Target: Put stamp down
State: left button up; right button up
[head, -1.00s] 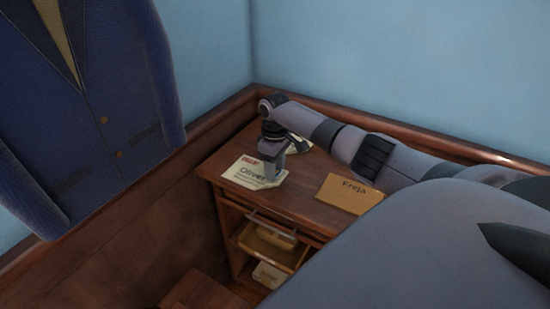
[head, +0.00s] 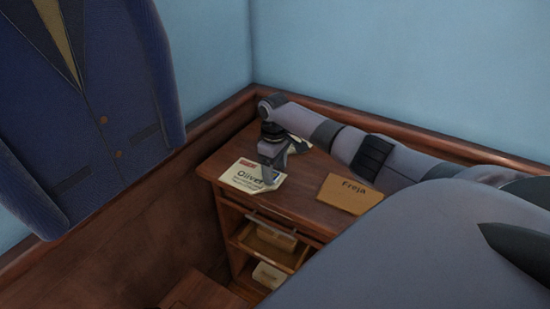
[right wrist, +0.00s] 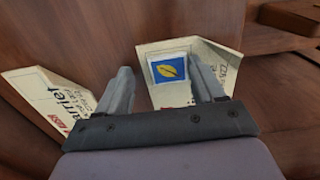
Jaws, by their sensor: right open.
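The stamp (right wrist: 170,69), blue with a yellow leaf and a white border, lies on the pale Oliver envelope (head: 242,178) in the right wrist view. I cannot make the stamp out in the head view, where my gripper covers that part. My right gripper (head: 270,176) is over the envelope's right end on the wooden desk (head: 303,199). Its fingers are apart, one on each side of the stamp, with the stamp closer to the right finger in the right wrist view. Nothing shows clamped between them. My left gripper is not in view.
A brown envelope marked Freja (head: 349,194) lies to the right on the desk. Another pale envelope (right wrist: 48,100) lies left in the right wrist view. Below the desktop is an open drawer (head: 268,240). A blue jacket (head: 90,110) hangs at left. Walls close off the back.

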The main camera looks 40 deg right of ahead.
aim_at(275, 173)
notch_tip(275, 173, up, 12)
jog(key=shift+r, duration=0.15)
dwell(0.7)
